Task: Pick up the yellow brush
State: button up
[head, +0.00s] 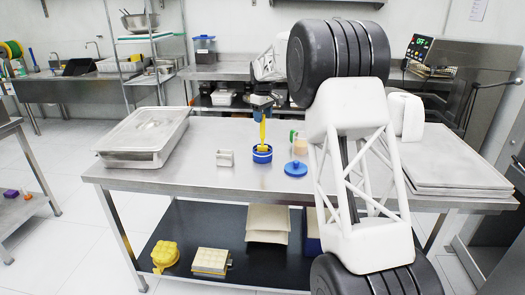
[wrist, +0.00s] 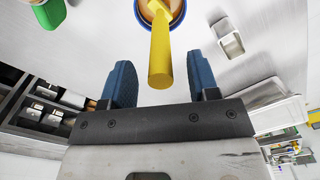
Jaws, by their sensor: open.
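The yellow brush (head: 263,134) stands upright with its lower end in a small blue round container (head: 262,157) on the steel table. In the wrist view the brush (wrist: 160,55) points its handle end towards me, between and just ahead of my two blue fingers. The container's blue rim (wrist: 182,18) shows behind it at the top edge. My gripper (wrist: 161,85) is open, with a finger on each side of the handle end and a gap to each. In the head view my gripper (head: 263,101) is right at the top of the brush.
A blue lid (head: 296,169) lies right of the container. A small metal box (head: 225,158) stands to its left. A green item (head: 293,135) and a tan item (head: 301,146) stand behind. A large lidded tray (head: 147,133) sits at the table's left; flat trays (head: 445,165) lie at right.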

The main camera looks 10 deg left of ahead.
aim_at(262, 136)
jog(key=shift+f, duration=1.1)
jog(key=shift+c, duration=0.3)
grip_shut()
